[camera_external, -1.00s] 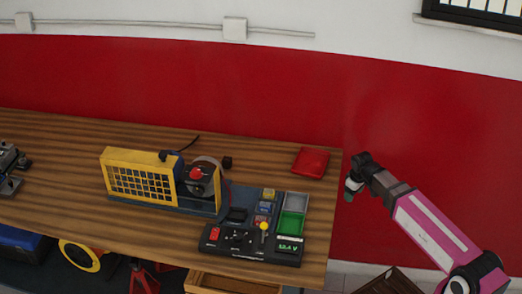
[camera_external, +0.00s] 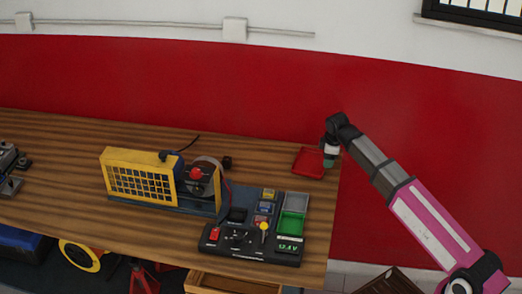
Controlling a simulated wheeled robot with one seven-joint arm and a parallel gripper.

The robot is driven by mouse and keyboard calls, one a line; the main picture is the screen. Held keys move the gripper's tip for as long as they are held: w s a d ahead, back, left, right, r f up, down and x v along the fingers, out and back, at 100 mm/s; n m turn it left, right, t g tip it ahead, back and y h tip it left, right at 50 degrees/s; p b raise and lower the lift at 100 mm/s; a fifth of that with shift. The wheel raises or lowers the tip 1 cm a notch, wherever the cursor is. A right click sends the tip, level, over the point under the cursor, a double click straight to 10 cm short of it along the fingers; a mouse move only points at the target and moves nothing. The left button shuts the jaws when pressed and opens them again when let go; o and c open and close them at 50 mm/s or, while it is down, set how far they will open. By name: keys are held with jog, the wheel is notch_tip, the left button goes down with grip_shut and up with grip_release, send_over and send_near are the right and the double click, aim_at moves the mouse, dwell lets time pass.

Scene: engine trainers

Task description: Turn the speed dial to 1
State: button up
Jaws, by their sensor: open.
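The trainer's black control panel (camera_external: 214,247) lies near the right front of the wooden bench. A small dark dial (camera_external: 238,236) with pale marks around it sits on the panel, between a red switch (camera_external: 214,233) and a lever with a yellow knob (camera_external: 264,226). The dial's setting is too small to read. A green display (camera_external: 290,247) at the panel's right shows characters that look like "AF01". My gripper (camera_external: 329,162) is above the bench's right end, by the red tray, up and to the right of the panel. It is open and points down; its fingers are small in view.
A red tray (camera_external: 309,174) lies at the back right. Behind the panel are a green bin (camera_external: 291,225), a grey bin (camera_external: 297,199) and small coloured blocks. A yellow-grilled engine unit (camera_external: 140,178) stands to the left. An open drawer (camera_external: 228,284) is below the front edge.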

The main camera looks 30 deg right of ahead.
jog(key=w+a+r+n, duration=0.1)
jog(key=a+r+n, duration=0.3)
jog(key=a, duration=0.5)
jog(key=w+a+r+n, duration=0.1)
jog(key=a+r+n, duration=0.25)
jog(key=a, duration=0.65)
jog(key=r+n+g, duration=0.2)
jog(key=n, duration=0.3)
send_over(238, 235)
notch_tip(238, 235, down, 11)
jog(key=shift+s+r, duration=0.1)
jog(key=shift+r, duration=0.1)
jog(key=c, duration=0.9)
